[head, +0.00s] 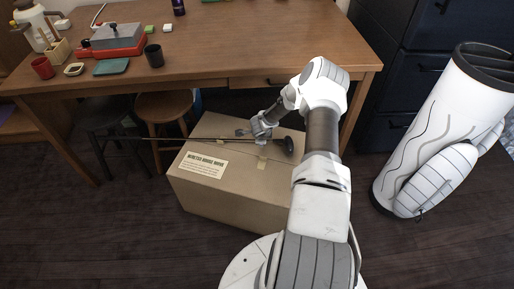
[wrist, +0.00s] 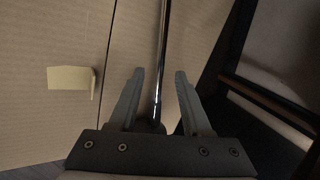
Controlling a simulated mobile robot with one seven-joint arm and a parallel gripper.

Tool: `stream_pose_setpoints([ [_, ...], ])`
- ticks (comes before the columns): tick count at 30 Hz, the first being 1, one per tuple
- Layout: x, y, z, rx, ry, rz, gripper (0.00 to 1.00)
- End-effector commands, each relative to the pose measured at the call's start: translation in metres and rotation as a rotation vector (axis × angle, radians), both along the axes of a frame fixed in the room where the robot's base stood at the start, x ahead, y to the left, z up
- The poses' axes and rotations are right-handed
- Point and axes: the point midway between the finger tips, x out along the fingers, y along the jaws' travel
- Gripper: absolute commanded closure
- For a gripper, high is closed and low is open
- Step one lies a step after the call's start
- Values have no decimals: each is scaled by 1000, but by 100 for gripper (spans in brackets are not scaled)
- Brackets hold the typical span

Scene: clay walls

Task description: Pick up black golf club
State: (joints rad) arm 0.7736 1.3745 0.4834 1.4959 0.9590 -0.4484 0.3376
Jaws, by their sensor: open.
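The black golf club (head: 288,146) lies across the top of a cardboard box (head: 225,185) in the head view. Its dark head is at the right, and its thin shaft reaches left past the box edge towards the stools. My gripper (head: 250,131) is over the box, close to the shaft and left of the club head. In the wrist view the shaft (wrist: 161,45) runs down between the two fingers of my gripper (wrist: 158,75), which are apart with a gap on each side. The shaft's lower end in that view is partly hidden by the gripper body.
A wooden table (head: 225,50) stands behind the box, with a red-based device (head: 112,42), cups and small items on it. Two stools (head: 163,108) (head: 105,115) are under it at left. A white golf bag (head: 440,130) stands at right. Dark floor is clear in front.

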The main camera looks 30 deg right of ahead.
Motion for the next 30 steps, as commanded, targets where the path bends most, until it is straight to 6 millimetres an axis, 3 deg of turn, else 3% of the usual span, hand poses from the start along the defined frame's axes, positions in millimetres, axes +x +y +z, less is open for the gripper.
stream_pose_setpoints([
  [1, 3, -2, -11, 1, -1, -2, 52],
  [4, 8, -5, -18, 2, -1, -1, 52],
  [13, 10, -6, -19, 0, 0, 1, 52],
  [21, 10, -6, -19, 0, 0, 1, 98],
  [30, 10, -6, -19, 1, 0, 1, 100],
])
